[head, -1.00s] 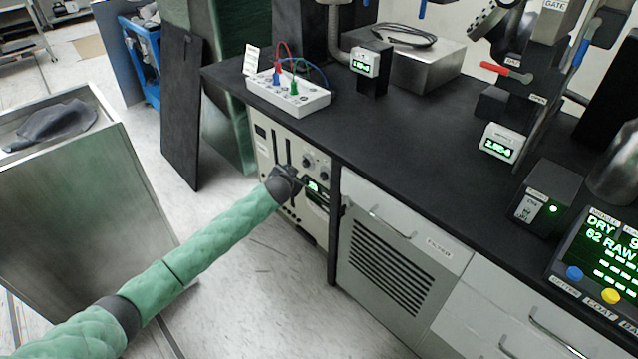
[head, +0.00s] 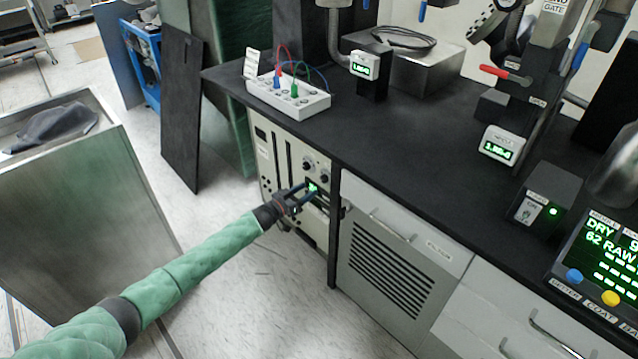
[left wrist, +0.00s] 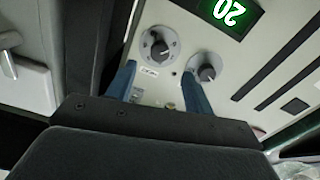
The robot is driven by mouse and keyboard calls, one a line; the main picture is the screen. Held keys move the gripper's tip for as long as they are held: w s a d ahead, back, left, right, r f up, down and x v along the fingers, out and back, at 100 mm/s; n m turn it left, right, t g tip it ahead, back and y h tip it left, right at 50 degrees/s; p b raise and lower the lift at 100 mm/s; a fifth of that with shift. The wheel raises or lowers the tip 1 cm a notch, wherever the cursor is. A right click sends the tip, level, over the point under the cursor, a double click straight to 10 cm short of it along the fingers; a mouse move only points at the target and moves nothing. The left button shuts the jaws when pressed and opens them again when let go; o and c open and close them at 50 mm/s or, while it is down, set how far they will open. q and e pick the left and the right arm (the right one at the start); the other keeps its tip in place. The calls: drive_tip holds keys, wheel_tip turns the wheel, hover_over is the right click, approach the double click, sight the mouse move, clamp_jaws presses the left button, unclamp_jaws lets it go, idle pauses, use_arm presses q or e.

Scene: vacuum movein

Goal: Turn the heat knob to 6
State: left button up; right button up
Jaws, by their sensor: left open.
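A pale instrument panel (head: 285,160) sits under the bench and carries two dark round knobs. The upper knob (head: 309,164) and the lower knob (head: 323,178) are clear of my gripper in the head view. In the left wrist view one knob (left wrist: 158,46) is beyond the gap between my fingers and the other knob (left wrist: 206,68) is near the right finger. I cannot read which is heat or their settings. My left gripper (head: 306,192) is open, with blue fingers, just below the knobs; it also shows in the left wrist view (left wrist: 158,72). My right gripper is out of view.
A green display (left wrist: 232,14) on the panel reads 20. The black bench top (head: 420,135) overhangs the panel. A cabinet (head: 400,235) stands to its right. A metal bin (head: 85,200) stands at left, with bare floor between.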

sight(322, 180)
use_arm(q)
drive_tip(key=shift+x, duration=3.45)
drive_tip(key=shift+c, duration=0.2)
drive_tip(key=c, duration=0.9)
